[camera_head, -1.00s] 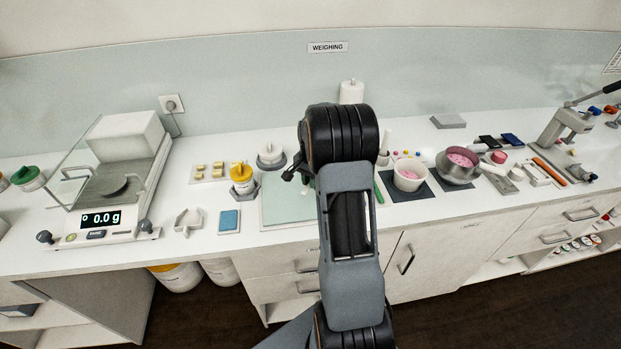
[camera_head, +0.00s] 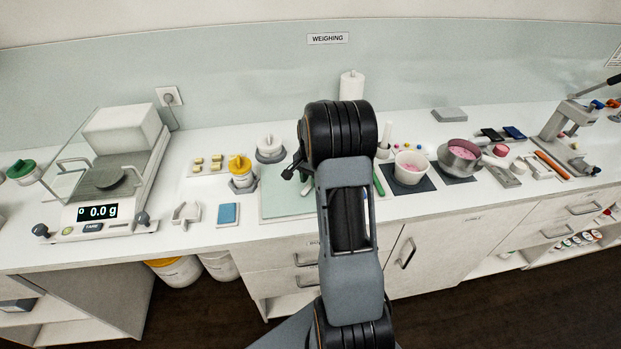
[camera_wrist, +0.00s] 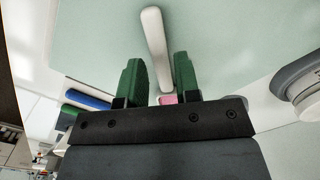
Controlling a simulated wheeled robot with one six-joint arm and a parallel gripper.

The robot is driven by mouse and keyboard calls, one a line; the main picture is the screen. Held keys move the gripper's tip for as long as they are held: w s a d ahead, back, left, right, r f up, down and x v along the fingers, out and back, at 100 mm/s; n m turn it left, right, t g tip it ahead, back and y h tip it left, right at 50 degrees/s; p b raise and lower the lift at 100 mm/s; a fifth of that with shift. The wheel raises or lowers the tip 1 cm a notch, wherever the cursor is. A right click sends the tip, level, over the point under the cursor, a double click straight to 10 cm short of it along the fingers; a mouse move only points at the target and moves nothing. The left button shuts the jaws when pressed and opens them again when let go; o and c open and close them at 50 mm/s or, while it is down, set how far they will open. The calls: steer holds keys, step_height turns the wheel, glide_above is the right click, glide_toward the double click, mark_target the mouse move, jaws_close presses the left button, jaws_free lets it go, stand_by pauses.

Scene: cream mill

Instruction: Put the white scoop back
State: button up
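A long white rounded piece, seemingly the handle of the white scoop (camera_wrist: 154,38), shows in the wrist view over the pale green mat (camera_wrist: 85,35). It runs down between the green fingers of my gripper (camera_wrist: 157,62). The fingers are apart, one on each side, with gaps beside the white piece. A small pink patch (camera_wrist: 168,99) shows at its lower end; the rest is hidden behind the gripper's black body. In the head view my arm hides the gripper and the scoop; the mat (camera_head: 280,204) shows left of my arm.
A white tub of pink material (camera_head: 410,166) and a metal pan (camera_head: 459,157) stand right of my arm. Left are a yellow-lidded jar (camera_head: 240,170), a blue pad (camera_head: 228,213) and a scale (camera_head: 97,212) reading 0.0 g. A paper roll (camera_head: 351,86) stands behind.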

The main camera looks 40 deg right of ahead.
steer(key=o, duration=0.3)
step_height(320, 180, up, 14)
steer(key=b, duration=0.1)
steer(key=shift+d, duration=0.25)
stand_by(0.3)
steer(key=s+a+r+n+t, duration=0.1)
steer(key=s+a+n+t, duration=0.3)
steer(key=s+a+n, duration=0.9)
steer(key=s+a, duration=0.4)
steer(key=a, duration=0.4)
steer(key=shift+s+a+r+t, duration=0.15)
steer(key=shift+s+a+t, duration=0.15)
steer(key=shift+s+a, duration=0.1)
steer(key=shift+c, duration=0.4)
